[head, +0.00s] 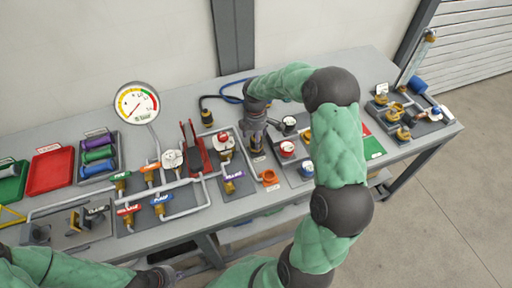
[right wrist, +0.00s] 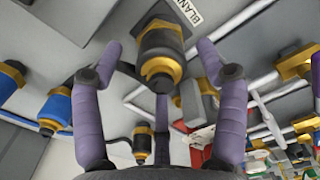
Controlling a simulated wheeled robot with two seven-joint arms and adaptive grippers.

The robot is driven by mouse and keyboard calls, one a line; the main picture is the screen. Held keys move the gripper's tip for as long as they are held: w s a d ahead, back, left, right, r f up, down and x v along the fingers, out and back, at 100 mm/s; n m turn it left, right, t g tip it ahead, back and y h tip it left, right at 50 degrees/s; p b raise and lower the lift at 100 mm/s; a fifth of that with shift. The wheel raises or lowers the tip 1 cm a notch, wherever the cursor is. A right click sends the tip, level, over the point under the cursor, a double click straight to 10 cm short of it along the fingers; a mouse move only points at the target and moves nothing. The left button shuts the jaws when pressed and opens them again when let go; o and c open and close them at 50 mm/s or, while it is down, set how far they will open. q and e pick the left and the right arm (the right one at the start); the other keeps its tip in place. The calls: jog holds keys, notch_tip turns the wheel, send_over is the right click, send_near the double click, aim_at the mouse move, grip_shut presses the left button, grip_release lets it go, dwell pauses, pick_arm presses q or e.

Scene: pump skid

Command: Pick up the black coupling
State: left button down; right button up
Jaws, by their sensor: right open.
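A black coupling with brass-yellow rings (right wrist: 160,50) shows large in the right wrist view, beside a label reading "BLANK". It lies between the spread purple fingers of my right gripper (right wrist: 160,75), and a gap shows on each side. In the head view my right gripper (head: 254,132) points down over the middle right of the bench; its fingers partly hide a black and brass fitting (head: 258,156) below. A second black and brass fitting (right wrist: 142,142) shows lower in the wrist view. My left gripper (head: 185,270) is low at the bench's front edge; its fingers are unclear.
A red-handled press (head: 195,150), a gauge (head: 136,104) and pipes with coloured valve handles stand left of my right gripper. Red-topped and white-topped fittings (head: 288,148) are close on its right. A blue hose (head: 232,92) lies behind. Bare bench top is at the back.

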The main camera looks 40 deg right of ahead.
notch_tip(320, 180, down, 4)
jog(key=shift+s+b, duration=0.1)
jog(key=shift+b, duration=0.35)
jog(key=c, duration=1.4)
jog(key=shift+r, duration=0.15)
